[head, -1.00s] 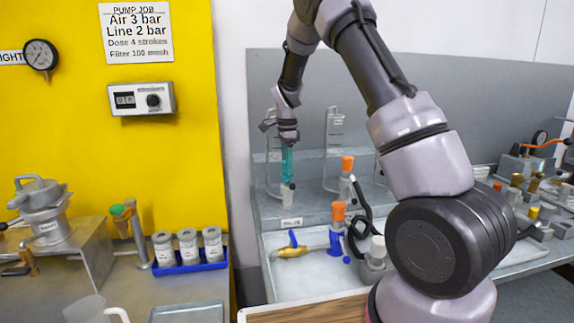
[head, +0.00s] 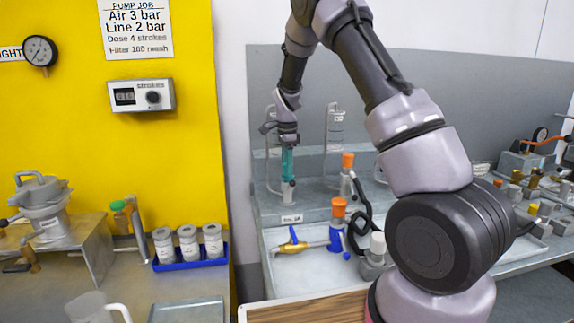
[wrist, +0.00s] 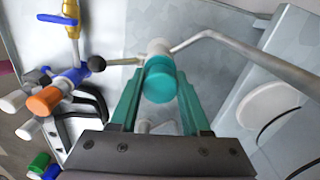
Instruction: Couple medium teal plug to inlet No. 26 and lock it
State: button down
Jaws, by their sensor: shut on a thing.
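My gripper (head: 287,172) is shut on a teal plug, in front of the grey back panel. In the wrist view the plug's round teal end (wrist: 160,82) sits between my two teal-green fingers, with a whitish part beyond it. In the head view the fingers and plug blend together, and a pale tip (head: 288,190) shows below them. A small label (head: 291,219) lies on the ledge edge below; I cannot read its number. I cannot tell whether the plug's lower end touches anything or which inlet is No. 26.
A brass valve with a blue lever (head: 293,240) and orange-capped blue fitting (head: 337,234) stands in the tray at front. Another orange-capped bottle (head: 347,170) and a black hose are near. In the wrist view a grey bent rod (wrist: 235,45) runs close right of the plug.

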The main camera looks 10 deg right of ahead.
jog(key=shift+f, duration=0.55)
dwell(0.5)
jog(key=shift+c, duration=1.4)
grip_release()
jog(key=shift+r, duration=3.9)
